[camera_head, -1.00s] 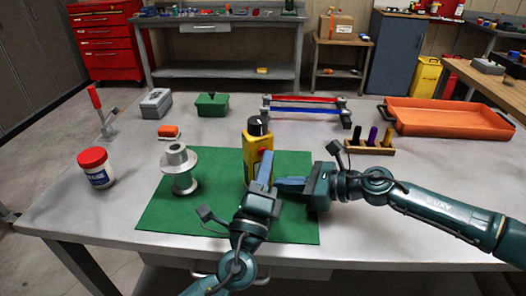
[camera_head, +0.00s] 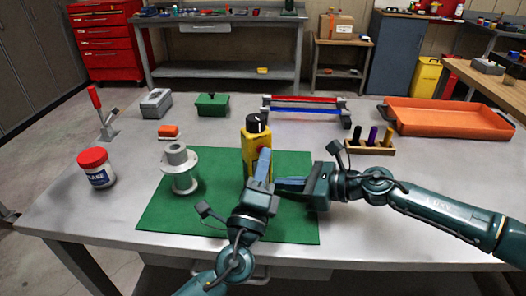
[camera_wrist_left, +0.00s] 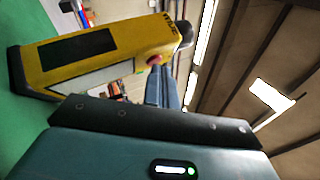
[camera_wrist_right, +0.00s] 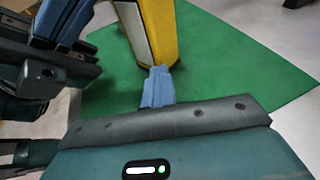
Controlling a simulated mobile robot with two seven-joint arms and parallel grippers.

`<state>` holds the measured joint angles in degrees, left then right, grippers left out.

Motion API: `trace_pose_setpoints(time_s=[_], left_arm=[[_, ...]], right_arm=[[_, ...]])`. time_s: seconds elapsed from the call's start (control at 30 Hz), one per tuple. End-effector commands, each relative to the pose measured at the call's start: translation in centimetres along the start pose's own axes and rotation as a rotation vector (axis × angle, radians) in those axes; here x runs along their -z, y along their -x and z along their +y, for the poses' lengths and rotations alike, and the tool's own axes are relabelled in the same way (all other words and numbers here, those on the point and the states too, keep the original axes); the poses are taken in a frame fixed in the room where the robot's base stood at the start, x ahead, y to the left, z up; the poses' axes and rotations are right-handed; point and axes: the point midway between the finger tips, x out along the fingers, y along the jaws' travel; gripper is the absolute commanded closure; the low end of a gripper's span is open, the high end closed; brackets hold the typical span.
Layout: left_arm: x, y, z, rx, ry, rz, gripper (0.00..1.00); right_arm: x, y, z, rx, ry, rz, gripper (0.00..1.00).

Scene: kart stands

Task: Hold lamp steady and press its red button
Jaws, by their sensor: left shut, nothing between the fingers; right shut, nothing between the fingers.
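The yellow lamp (camera_head: 250,148) with a black top stands upright on the green mat (camera_head: 165,215). It also shows in the left wrist view (camera_wrist_left: 100,45), where its red button (camera_wrist_left: 153,60) faces my fingertips. My left gripper (camera_head: 264,152) is shut and empty, its blue tips in front of the lamp's upper part, very close to the button; contact is unclear. In the head view the tips mostly hide the button. My right gripper (camera_head: 279,183) is shut and empty, low at the lamp's right side. In the right wrist view its tips (camera_wrist_right: 159,70) appear to meet the lamp's lower body (camera_wrist_right: 160,30).
A metal spool (camera_head: 180,168) stands left of the lamp. A white jar with a red lid (camera_head: 96,168) is farther left. A rack of coloured handles (camera_head: 370,146) sits behind my right arm, and an orange tray (camera_head: 445,118) is at the back right.

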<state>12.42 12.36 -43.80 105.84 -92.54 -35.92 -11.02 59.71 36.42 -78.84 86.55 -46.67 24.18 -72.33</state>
Motion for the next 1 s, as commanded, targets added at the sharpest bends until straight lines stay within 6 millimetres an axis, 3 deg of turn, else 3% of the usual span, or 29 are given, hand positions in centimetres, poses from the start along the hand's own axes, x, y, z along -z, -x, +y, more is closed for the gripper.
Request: trace_pose_setpoints(time_s=[1.0], left_arm=[[1.0, 1.4, -1.0, 0.0, 0.0, 0.0, 1.0]], right_arm=[[0.0, 0.0, 0.0, 0.0, 0.0, 0.0, 1.0]])
